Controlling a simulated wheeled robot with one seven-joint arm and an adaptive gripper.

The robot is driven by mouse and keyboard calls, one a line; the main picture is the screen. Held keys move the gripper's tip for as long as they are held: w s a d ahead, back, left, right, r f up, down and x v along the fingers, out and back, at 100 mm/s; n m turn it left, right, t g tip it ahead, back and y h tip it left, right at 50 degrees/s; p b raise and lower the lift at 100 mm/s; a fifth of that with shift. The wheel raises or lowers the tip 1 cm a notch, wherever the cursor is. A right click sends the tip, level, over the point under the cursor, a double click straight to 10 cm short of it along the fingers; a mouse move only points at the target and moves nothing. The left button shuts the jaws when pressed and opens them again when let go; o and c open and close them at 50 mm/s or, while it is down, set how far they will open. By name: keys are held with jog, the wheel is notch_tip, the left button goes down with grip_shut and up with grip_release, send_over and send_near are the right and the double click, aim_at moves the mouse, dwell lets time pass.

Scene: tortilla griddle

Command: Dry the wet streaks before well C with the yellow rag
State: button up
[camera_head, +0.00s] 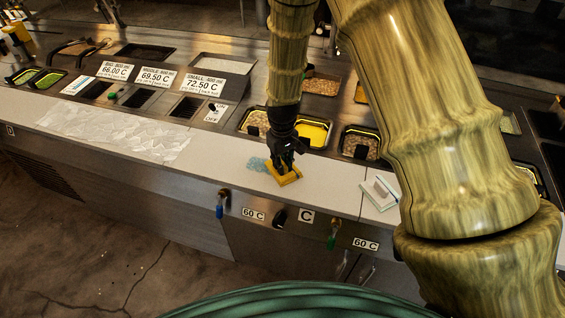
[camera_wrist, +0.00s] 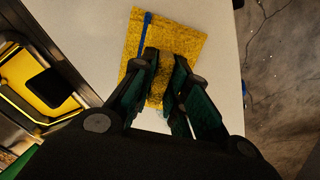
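The yellow rag (camera_head: 288,180) lies on the pale counter strip in front of the wells, above the C label (camera_head: 306,216). Pale blue wet streaks (camera_head: 257,164) show on the counter just left of the rag. My gripper (camera_head: 283,168) points down at the rag, its fingertips at or just above the cloth. In the wrist view the rag (camera_wrist: 186,42) has a blue stripe along one side, and the fingertips of my gripper (camera_wrist: 166,58) stand a little apart over it. Whether cloth is pinched between them is unclear.
A crumpled clear sheet (camera_head: 115,132) covers the counter at left. Taps (camera_head: 221,205) hang off the front edge.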

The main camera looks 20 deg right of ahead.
jog(key=shift+r+p, duration=0.35)
dwell(0.6)
jog(key=shift+c, duration=0.5)
grip_shut()
jog(key=shift+o, duration=0.5)
grip_release()
jog(key=shift+r, duration=0.35)
grip_shut()
